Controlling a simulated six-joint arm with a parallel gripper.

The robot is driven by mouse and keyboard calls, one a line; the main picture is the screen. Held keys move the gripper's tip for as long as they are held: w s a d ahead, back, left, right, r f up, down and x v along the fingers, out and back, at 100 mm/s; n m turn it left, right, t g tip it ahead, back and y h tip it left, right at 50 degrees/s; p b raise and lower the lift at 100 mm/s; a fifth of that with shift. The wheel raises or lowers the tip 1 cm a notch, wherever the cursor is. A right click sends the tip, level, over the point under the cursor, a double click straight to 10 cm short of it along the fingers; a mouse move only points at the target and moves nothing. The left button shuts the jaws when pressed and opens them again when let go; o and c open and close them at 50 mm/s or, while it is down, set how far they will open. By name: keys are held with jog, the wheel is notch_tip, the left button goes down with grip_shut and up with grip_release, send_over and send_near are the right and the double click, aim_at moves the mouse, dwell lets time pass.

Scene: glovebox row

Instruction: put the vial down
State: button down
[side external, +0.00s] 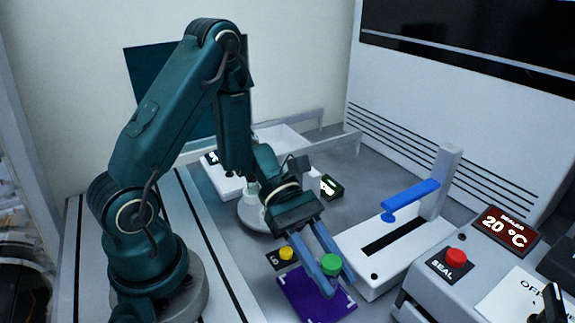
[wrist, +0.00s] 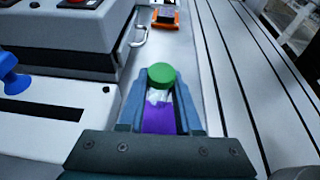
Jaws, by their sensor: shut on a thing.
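The vial has a green cap (side external: 330,263) and a pale, see-through body (wrist: 157,97). My gripper (side external: 329,277) is shut on it, with its two blue fingers on either side just below the cap. In the wrist view the cap stands up between the fingertips of my gripper (wrist: 161,92). A purple mat (side external: 305,299) with white corner marks lies under the gripper and also shows between the fingers in the wrist view (wrist: 160,121). The fingers hide most of the vial in the side view, and I cannot tell whether its base touches the mat.
A white device with a blue lever (side external: 410,200) stands right of the mat. A yellow button (side external: 286,253) sits behind the mat. An orange item (wrist: 165,19) lies farther off.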

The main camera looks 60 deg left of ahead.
jog(key=shift+d+f, duration=0.3)
jog(key=shift+f, duration=1.9)
jog(key=c, duration=0.6)
grip_release()
